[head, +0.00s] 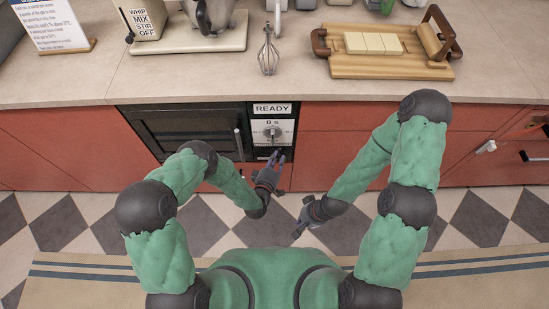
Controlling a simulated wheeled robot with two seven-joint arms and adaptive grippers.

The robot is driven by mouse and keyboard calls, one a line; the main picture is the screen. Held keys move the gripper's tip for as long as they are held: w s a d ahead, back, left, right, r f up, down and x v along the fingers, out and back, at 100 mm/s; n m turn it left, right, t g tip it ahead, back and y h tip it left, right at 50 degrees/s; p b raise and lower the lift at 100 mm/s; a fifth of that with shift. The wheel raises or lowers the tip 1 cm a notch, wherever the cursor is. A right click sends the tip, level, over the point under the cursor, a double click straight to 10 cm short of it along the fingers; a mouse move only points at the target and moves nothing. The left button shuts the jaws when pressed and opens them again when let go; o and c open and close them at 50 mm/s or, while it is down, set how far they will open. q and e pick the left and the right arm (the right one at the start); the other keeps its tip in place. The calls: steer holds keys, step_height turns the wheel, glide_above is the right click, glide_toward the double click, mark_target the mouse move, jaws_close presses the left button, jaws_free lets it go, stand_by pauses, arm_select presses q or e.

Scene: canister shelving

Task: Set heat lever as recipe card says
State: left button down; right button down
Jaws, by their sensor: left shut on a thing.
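The recipe card (53,22) stands in a wooden holder at the back left of the counter; its small text is too small to read. The oven's control panel (272,122) shows "READY", "0 s" and a round dial. My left gripper (275,157) is at the dark lower part of this panel, below the dial, and is shut on what appears to be the heat lever. The fingers hide the lever, so its setting cannot be read. My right gripper (299,231) hangs low over the floor, away from the cabinets; its fingers are too small to judge.
The oven door (185,128) with its upright handle (238,144) is left of the panel. On the counter are a mixer (208,16), a whisk (268,52) and a wooden slicer board (385,62). Red cabinets flank the oven. The tiled floor in front is clear.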

arm_select(q)
steer(key=shift+d+f+m, duration=0.25)
steer(key=shift+m, duration=0.25)
steer(key=shift+y, duration=0.3)
steer(key=c, duration=1.1)
jaws_free()
steer(key=shift+o, duration=0.2)
steer(key=v, duration=1.2)
steer(key=shift+r, duration=0.25)
